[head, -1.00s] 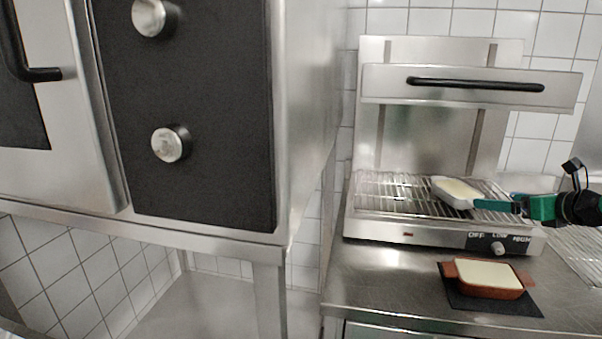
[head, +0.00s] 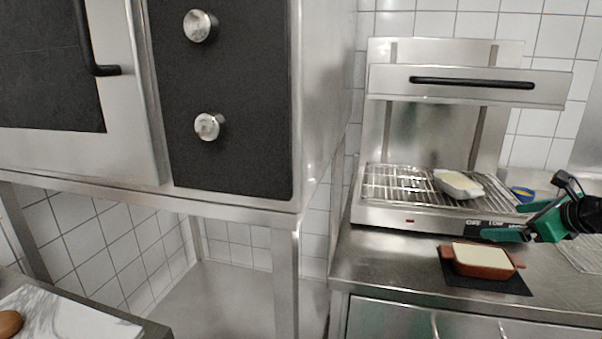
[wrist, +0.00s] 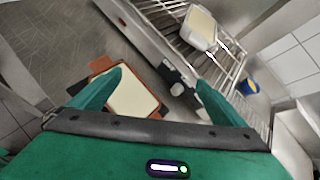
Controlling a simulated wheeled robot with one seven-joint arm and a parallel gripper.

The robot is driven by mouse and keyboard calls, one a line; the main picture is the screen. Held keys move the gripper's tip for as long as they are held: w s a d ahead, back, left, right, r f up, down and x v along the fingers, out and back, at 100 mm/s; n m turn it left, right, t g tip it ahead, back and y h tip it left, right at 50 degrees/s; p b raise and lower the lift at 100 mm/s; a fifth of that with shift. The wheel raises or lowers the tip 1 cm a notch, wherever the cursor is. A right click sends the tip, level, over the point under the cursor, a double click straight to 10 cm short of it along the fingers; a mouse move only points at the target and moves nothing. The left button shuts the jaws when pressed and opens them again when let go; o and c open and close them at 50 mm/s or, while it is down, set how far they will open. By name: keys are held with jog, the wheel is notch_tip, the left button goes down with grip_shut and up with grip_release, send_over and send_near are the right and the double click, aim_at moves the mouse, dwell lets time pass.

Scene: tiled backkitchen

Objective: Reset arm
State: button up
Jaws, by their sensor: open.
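My gripper (head: 518,220) is at the right in the head view, open and empty, with green fingers. It is in front of the grill and above the counter. In the wrist view its two green fingers (wrist: 158,92) are spread apart. A white dish with pale contents (head: 459,184) stands on the wire rack of the grill (head: 400,184), apart from my gripper; the wrist view also shows it (wrist: 199,27). A brown dish with pale contents (head: 482,260) sits on a black mat (head: 455,287) on the counter, below my gripper.
A large steel oven (head: 222,100) fills the left on a steel stand. The grill's raised hood (head: 470,85) has a black handle. A blue bowl with yellow contents (head: 522,194) is right of the grill. The steel counter (head: 385,265) is clear left of the mat.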

jog(key=s+a+f+n+g, duration=0.2)
jog(key=s+a+n+g, duration=0.1)
jog(key=s+n, duration=0.5)
jog(key=s+a+f+n+g+h, duration=0.1)
jog(key=s+a+f+n+g, duration=0.2)
jog(key=s+n, duration=0.4)
jog(key=s+a+f+n+g, duration=0.3)
jog(key=s+a+n+g, duration=0.2)
jog(key=s, duration=1)
jog(key=n, duration=0.3)
jog(key=shift+s+a+n, duration=0.15)
jog(key=shift+s+n, duration=0.15)
jog(key=shift+s, duration=0.1)
jog(key=shift+w+f+h, duration=0.25)
jog(key=shift+w+h, duration=0.05)
jog(key=shift+w, duration=0.35)
jog(key=shift+c, duration=0.3)
